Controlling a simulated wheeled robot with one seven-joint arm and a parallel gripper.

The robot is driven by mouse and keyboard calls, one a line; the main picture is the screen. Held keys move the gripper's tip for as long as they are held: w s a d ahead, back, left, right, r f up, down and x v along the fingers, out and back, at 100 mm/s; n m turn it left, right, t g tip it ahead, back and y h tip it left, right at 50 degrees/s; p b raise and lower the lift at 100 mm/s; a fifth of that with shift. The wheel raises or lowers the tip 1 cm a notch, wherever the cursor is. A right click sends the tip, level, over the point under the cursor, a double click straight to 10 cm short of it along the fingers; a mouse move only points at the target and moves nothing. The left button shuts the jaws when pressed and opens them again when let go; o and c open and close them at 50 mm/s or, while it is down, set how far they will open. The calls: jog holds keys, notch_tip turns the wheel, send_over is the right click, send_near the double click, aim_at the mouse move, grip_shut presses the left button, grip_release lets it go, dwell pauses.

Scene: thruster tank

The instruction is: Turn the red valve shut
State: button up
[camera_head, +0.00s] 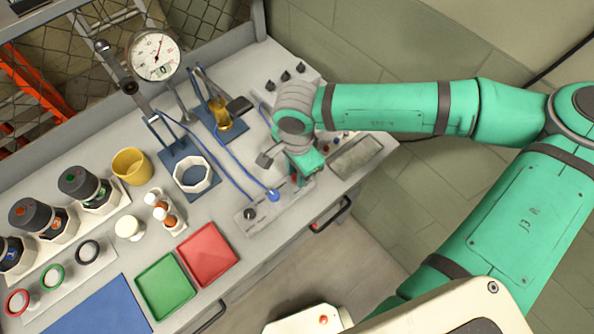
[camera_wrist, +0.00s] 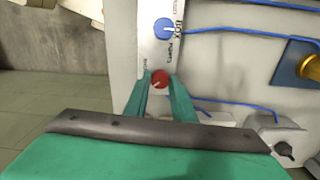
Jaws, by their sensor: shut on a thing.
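The red valve (camera_wrist: 159,79) is a small round red knob on a pale panel strip (camera_wrist: 152,52) with printed labels. In the wrist view my gripper (camera_wrist: 159,88) has its two green fingers on either side of the red knob, closed on it. In the head view my gripper (camera_head: 300,178) reaches down to the right end of the panel strip on the bench, and only a sliver of red shows beside it. A blue knob (camera_wrist: 164,29) sits on the same strip, apart from my fingers; it also shows in the head view (camera_head: 273,195).
A black knob (camera_head: 250,213) is at the strip's left end. Blue tubes (camera_head: 215,165) run across the bench to fixtures with a brass part (camera_head: 221,117). A red tray (camera_head: 207,254) and a green tray (camera_head: 165,286) lie front left. A metal plate (camera_head: 356,157) is at right.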

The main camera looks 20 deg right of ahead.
jog(key=m, duration=0.5)
jog(key=shift+m, duration=0.4)
jog(key=m, duration=0.2)
jog(key=shift+m, duration=0.4)
jog(key=m, duration=0.4)
jog(key=shift+m, duration=2.3)
jog(key=o, duration=1.1)
jog(key=shift+c, duration=0.2)
